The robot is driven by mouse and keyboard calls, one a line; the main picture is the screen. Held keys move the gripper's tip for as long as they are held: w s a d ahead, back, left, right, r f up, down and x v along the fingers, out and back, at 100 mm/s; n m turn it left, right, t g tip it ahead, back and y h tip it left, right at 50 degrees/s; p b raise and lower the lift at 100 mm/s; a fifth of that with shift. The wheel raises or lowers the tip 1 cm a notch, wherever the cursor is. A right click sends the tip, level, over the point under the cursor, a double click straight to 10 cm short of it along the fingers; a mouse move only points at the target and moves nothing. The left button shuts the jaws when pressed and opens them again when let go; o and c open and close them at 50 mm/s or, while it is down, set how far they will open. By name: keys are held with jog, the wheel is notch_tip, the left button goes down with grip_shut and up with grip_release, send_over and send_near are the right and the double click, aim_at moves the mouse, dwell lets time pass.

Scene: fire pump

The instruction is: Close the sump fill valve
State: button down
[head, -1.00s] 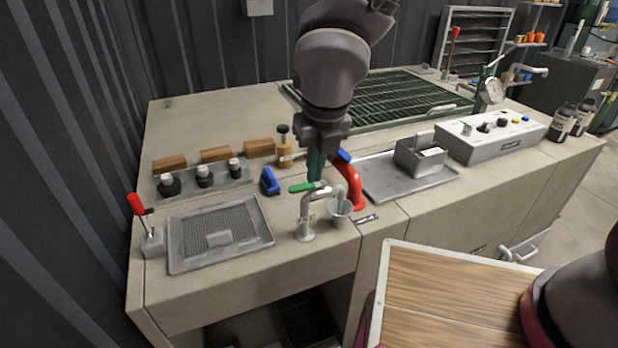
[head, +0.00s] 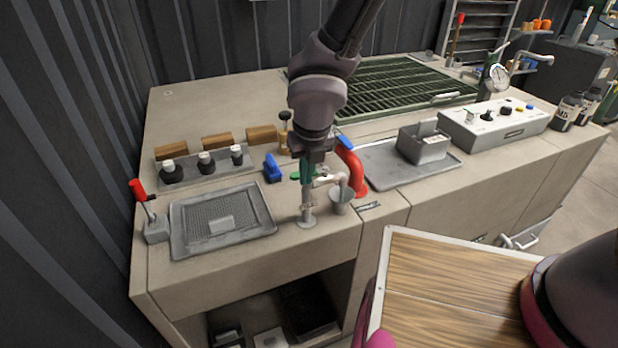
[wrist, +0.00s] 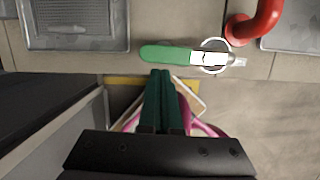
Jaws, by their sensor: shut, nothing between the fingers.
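In the wrist view the green handle (wrist: 165,54) lies roughly parallel to the counter edge, joined to a white valve body (wrist: 210,58). My gripper (head: 306,184) is shut and empty, pointing down in front of the pipe and hiding part of the handle. In the wrist view its dark green fingertips (wrist: 161,74) are just on the near side of the handle; contact is unclear.
A blue-handled item (head: 272,168) stands left. A mesh tray (head: 185,246) and red-handled lever (head: 138,190) are further left. A grey tray (head: 380,180) lies right.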

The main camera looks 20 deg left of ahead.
jog(key=shift+w+a+m, duration=0.25)
jog(key=shift+a+m, duration=0.2)
jog(key=shift+m, duration=0.35)
dwell(0.4)
jog(key=m, duration=0.1)
jog(key=w+a+m, duration=0.1)
jog(key=shift+a+m+h, duration=0.1)
jog(key=shift+m+h, duration=0.2)
jog(key=shift+h, duration=0.1)
jog(key=w+a+m+h, duration=0.1)
jog(key=w+m+h, duration=0.2)
jog(key=w+m, duration=0.4)
jog(key=shift+a+m, duration=0.15)
jog(key=shift+m, duration=3.15)
jog(key=shift+w+g, duration=0.15)
jog(key=shift+g, duration=0.15)
